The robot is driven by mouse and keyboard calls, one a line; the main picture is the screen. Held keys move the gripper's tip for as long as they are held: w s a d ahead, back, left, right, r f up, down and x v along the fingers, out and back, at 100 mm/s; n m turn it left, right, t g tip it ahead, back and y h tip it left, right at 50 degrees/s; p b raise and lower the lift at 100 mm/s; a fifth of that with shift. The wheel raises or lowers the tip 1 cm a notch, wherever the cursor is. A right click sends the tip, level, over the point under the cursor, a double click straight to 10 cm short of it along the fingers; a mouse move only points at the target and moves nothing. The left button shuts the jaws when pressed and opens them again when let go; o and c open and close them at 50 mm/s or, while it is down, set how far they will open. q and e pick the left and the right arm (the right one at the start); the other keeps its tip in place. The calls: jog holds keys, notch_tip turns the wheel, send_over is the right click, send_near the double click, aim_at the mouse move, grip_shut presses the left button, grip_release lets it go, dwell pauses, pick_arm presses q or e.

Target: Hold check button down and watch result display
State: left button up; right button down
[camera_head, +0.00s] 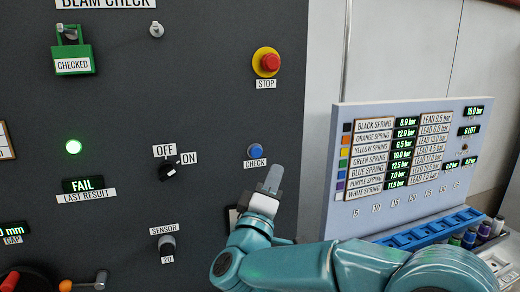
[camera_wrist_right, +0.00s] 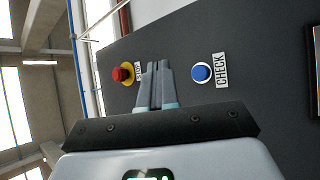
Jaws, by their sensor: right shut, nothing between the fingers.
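The blue check button (camera_head: 255,151) sits on the dark panel above its CHECK label. It also shows in the right wrist view (camera_wrist_right: 202,73), to the right of my fingers. My right gripper (camera_head: 273,172) is shut and empty, just below and right of the button in the head view; its fingertips (camera_wrist_right: 154,64) look apart from the button. The result display (camera_head: 83,184) reads FAIL in green, above a LAST RESULT label. My left gripper is not in view.
A red STOP button (camera_head: 270,62) on a yellow base is above the check button. An OFF/ON knob (camera_head: 168,171) points toward ON. A green light (camera_head: 73,147) is lit. A green tag (camera_head: 72,50) reads CHECKED. A spring chart board (camera_head: 408,150) stands at right.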

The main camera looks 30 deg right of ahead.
aim_at(256, 152)
jog(key=w+p, duration=0.1)
jog(key=w, duration=0.1)
jog(key=w+d+p, duration=0.1)
jog(key=w, duration=0.2)
jog(key=w+d+p, duration=0.1)
jog(key=w, duration=0.2)
jog(key=shift+w+p, duration=0.25)
jog(key=shift+p, duration=0.05)
dwell(0.5)
jog(key=shift+w, duration=0.1)
dwell(1.6)
jog(key=shift+w+d, duration=0.1)
jog(key=shift+w, duration=0.25)
